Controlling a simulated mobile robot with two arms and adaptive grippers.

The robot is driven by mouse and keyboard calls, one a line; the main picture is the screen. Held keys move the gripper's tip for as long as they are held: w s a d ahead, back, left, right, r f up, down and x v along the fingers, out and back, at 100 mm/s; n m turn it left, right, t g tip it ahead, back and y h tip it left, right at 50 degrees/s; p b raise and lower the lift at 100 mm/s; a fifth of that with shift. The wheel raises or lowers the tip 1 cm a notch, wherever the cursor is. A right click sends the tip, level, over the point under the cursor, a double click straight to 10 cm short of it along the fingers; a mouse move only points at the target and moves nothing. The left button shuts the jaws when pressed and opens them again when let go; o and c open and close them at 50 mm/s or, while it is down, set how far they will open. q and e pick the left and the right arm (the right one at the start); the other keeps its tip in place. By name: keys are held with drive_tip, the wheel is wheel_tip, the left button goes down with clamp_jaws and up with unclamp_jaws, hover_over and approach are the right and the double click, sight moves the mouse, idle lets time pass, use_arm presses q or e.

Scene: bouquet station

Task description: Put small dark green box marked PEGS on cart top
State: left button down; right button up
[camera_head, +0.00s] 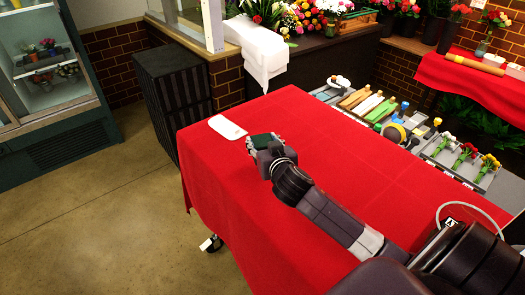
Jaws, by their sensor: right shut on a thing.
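The small dark green box (263,140) is at the far left part of the red-covered cart top (325,135). My right gripper (256,143) is shut on it, and my right arm reaches in from the lower right. The gripper hides part of the box, and its marking cannot be read. I cannot tell whether the box touches the cloth or is held just above it. My left gripper is not in view.
A white flat object (227,127) lies on the cloth just left of the box. Grey trays of tools and flowers (425,150) line the far right edge. A black slatted cabinet (175,95) stands behind the left edge. The middle of the red cloth is clear.

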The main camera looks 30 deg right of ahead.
drive_tip(key=shift+f, duration=2.05)
drive_tip(key=o, duration=1.4)
drive_tip(key=shift+f, duration=0.1)
drive_tip(key=shift+c, duration=0.2)
drive_tip(key=shift+s, duration=0.1)
drive_tip(key=shift+s+a, duration=0.2)
drive_tip(key=shift+s, duration=0.1)
drive_tip(key=b+v, duration=0.2)
drive_tip(key=v, duration=0.9)
drive_tip(key=shift+s+r, duration=0.15)
drive_tip(key=shift+r, duration=0.1)
